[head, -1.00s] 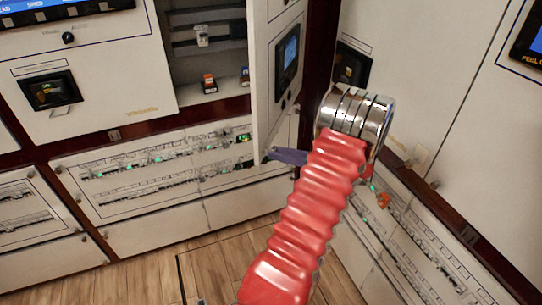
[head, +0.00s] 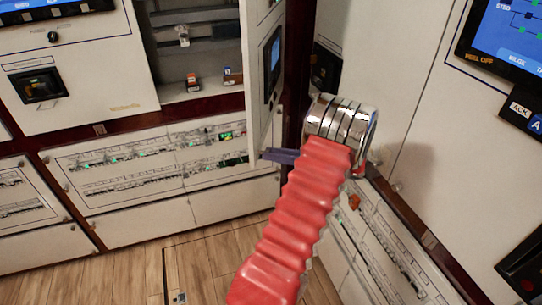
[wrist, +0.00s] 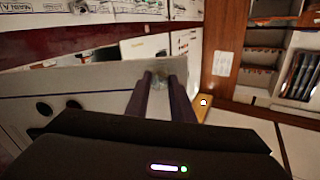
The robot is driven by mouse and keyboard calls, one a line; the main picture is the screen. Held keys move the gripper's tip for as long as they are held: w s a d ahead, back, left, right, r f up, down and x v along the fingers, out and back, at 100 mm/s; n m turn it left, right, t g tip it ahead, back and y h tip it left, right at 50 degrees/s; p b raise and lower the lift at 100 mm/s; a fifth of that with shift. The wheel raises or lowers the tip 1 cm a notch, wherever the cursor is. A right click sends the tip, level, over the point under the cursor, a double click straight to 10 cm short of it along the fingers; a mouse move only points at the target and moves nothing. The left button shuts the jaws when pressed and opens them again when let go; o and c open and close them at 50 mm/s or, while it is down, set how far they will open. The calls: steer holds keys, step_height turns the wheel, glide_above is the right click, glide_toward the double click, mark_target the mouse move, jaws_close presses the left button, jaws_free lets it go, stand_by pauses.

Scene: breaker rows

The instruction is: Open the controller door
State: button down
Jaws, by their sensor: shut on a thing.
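The controller door (head: 262,120) is a white panel with a small blue screen. It stands swung out from its cabinet (head: 192,60), whose inside shows, and I see it at a steep angle in the head view. My gripper (head: 272,155) is at the door's lower edge, with its dark fingers pointing left; the red arm sleeve hides part of it. In the wrist view, my gripper (wrist: 161,82) is shut on the edge of the door (wrist: 95,95), the pale panel with dark round knobs. The exact contact is blurred.
Inside the cabinet are small breaker-like blocks (head: 193,82). White panels with track diagrams (head: 150,160) run below. A right wall panel (head: 425,130) with a screen stands close to my arm. Wooden floor (head: 120,275) is clear in front.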

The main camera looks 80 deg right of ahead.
steer(key=shift+w+r, duration=0.1)
steer(key=c, duration=1.5)
jaws_free()
steer(key=shift+c, duration=0.2)
glide_toward(257, 126)
steer(key=w, duration=0.5)
steer(key=shift+d, duration=0.1)
